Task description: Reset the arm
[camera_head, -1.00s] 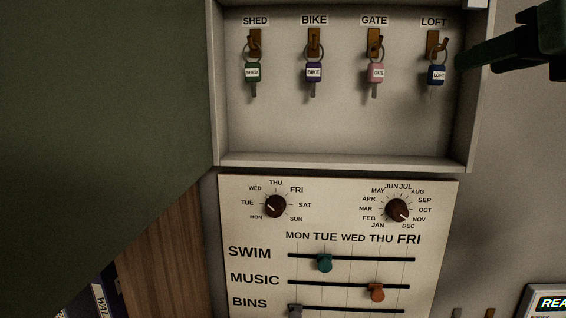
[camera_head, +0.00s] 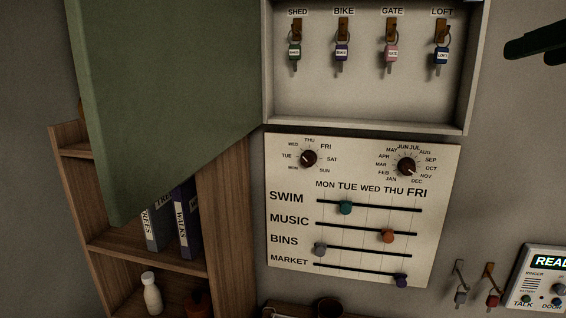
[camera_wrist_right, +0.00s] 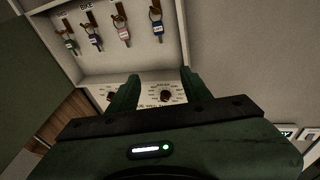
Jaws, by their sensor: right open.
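My right gripper (camera_head: 531,48) is at the upper right of the head view, right of the key cabinet (camera_head: 468,75) and apart from it. In the right wrist view its two green fingers (camera_wrist_right: 155,97) stand apart with nothing between them. Keys hang on hooks in the cabinet: the green SHED key (camera_head: 295,53), the purple BIKE key (camera_head: 341,54), the pink GATE key (camera_head: 391,54) and the blue LOFT key (camera_head: 441,56). My left gripper is out of view.
The open green cabinet door (camera_head: 160,90) fills the upper left. Below the cabinet is a white panel (camera_head: 290,255) with dials and sliders. A wooden shelf (camera_head: 228,230) holds binders and a white bottle (camera_head: 151,293). Two keys hang near an intercom (camera_head: 543,280) at lower right.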

